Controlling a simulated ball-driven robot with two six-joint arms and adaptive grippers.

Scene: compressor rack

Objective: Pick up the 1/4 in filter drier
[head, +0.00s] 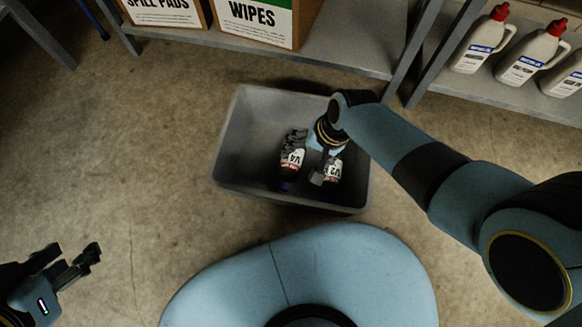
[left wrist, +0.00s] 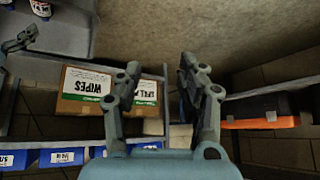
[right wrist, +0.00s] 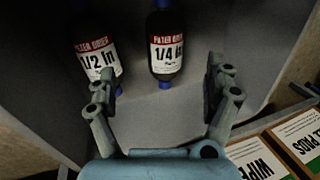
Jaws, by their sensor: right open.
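The 1/4 in filter drier (right wrist: 166,45) is a dark cylinder with a white and red label and blue ends. It lies in a grey bin (head: 240,130), left of the 1/2 in drier in the head view (head: 292,160). My right gripper (right wrist: 160,78) is open above the bin, its fingers apart, with the 1/4 in drier between and beyond them in the right wrist view. In the head view my right gripper (head: 306,158) partly covers both driers. My left gripper (head: 74,256) is open and empty over the floor, away from the bin.
The 1/2 in filter drier (right wrist: 97,57) lies close beside the 1/4 in one. The bin walls surround both. A metal shelf (head: 340,50) with wipes (head: 255,18) and spill pads boxes stands behind the bin. White bottles (head: 482,42) stand on the right shelf.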

